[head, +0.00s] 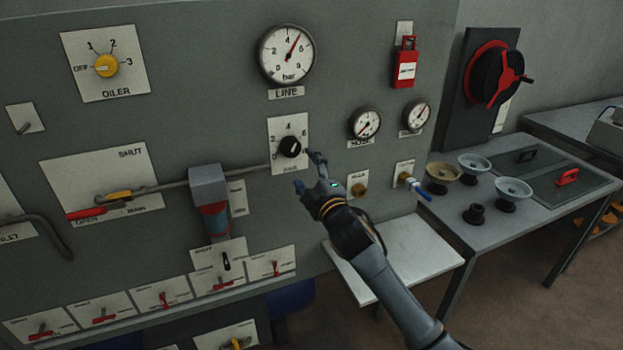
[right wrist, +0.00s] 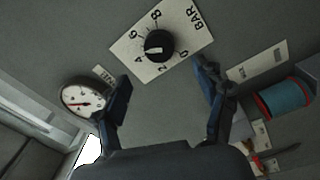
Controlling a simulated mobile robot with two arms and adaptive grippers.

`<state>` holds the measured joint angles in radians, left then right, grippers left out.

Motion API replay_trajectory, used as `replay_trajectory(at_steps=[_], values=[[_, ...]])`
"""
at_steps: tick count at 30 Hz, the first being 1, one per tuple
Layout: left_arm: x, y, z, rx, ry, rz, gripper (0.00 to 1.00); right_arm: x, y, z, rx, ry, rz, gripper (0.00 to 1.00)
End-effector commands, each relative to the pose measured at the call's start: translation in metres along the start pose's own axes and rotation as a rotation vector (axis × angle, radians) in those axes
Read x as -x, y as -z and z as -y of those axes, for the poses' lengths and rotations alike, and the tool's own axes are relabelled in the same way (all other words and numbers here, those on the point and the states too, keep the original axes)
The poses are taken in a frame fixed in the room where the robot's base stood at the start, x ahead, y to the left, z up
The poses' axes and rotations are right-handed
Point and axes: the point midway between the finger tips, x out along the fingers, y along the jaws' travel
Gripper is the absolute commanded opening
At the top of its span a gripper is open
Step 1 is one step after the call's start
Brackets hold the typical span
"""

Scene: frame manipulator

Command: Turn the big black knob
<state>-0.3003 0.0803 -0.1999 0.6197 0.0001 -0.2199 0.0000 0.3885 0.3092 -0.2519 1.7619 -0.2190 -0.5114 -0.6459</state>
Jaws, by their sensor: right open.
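The big black knob (head: 290,147) sits on a white dial plate (head: 281,128) on the grey panel, below the large LINE gauge. In the right wrist view the knob (right wrist: 159,46) is ahead of the fingers, with its white pointer mark toward the 4 side of the plate. My right gripper (head: 307,172) is open and empty, just right of and below the knob. In the right wrist view its two fingers (right wrist: 163,80) are spread wide, apart from the knob. My left gripper is not in view.
The LINE gauge (head: 286,55) is above, and two small gauges (head: 365,122) are to the right. A grey block with a red and teal cylinder (head: 214,218) juts out at lower left of the knob. A white shelf (head: 410,256) sticks out below my right arm.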

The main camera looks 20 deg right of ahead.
Motion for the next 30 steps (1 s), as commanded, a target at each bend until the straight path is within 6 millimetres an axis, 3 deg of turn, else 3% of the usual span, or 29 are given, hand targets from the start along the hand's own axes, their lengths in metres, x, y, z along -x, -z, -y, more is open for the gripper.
replay_trajectory(at_steps=[3, 7, 23, 26, 29, 30], values=[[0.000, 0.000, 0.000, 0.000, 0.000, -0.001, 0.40, 0.019, 0.000, 0.001, 0.001, 0.000, -0.001, 0.71], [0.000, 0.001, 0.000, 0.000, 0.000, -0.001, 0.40, 0.030, 0.000, 0.000, 0.000, 0.001, 0.000, 0.71], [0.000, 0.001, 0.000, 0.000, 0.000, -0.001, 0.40, 0.033, 0.000, 0.001, -0.002, 0.002, 0.001, 0.71], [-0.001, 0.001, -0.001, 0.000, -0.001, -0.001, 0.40, 0.032, -0.008, 0.017, -0.019, 0.029, 0.015, 0.71], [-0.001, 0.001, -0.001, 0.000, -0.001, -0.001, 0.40, 0.032, -0.028, 0.059, -0.063, 0.098, 0.052, 0.71], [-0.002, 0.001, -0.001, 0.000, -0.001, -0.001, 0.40, 0.033, -0.039, 0.082, -0.089, 0.135, 0.074, 0.71]])
